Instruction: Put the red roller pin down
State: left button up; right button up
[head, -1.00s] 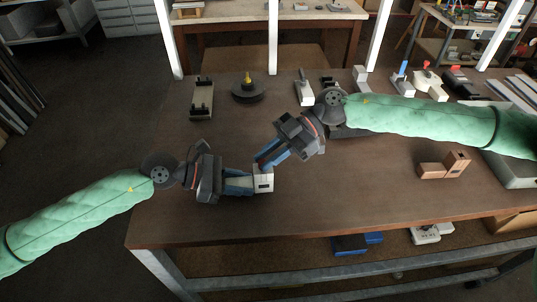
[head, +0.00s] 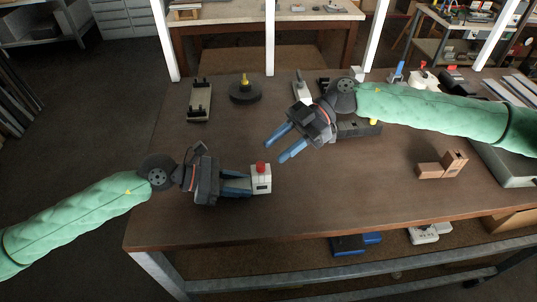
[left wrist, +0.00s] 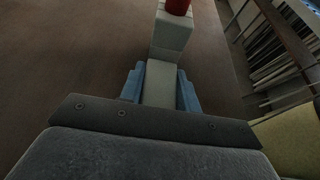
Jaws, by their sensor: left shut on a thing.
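A red roller pin (head: 261,167) sits on top of a light grey block (head: 263,184). In the left wrist view the red pin (left wrist: 178,6) is cut off by the top edge, above the block's far end (left wrist: 172,32). My left gripper (head: 248,184) is shut on the block; its blue fingers lie on both sides of it in the left wrist view (left wrist: 161,88). I cannot tell whether the block touches the table. My right gripper (head: 274,152) is open and empty, above and to the right of the pin and apart from it.
On the brown table (head: 350,205) stand a dark round base with a yellow peg (head: 245,92), a fixture plate (head: 200,101) and brown blocks (head: 443,165). A dark grey piece (head: 357,130) lies below my right arm. The table's front middle is clear.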

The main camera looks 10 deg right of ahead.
jog(key=v, duration=0.7)
jog(key=shift+d, duration=0.2)
jog(key=shift+w+r, duration=0.1)
jog(key=shift+r, duration=0.05)
pick_arm(q)
jog(key=o, duration=1.1)
jog(key=shift+a, duration=0.1)
jog(key=shift+a+r+b, duration=0.15)
jog(key=shift+a+b, duration=0.3)
jog(key=shift+a, duration=0.05)
jog(key=shift+b+v, duration=1.5)
jog(key=shift+v, duration=0.9)
jog(key=shift+a+r, duration=0.25)
jog(key=shift+a, duration=0.2)
pick_arm(e)
jog(key=shift+f, duration=2.25)
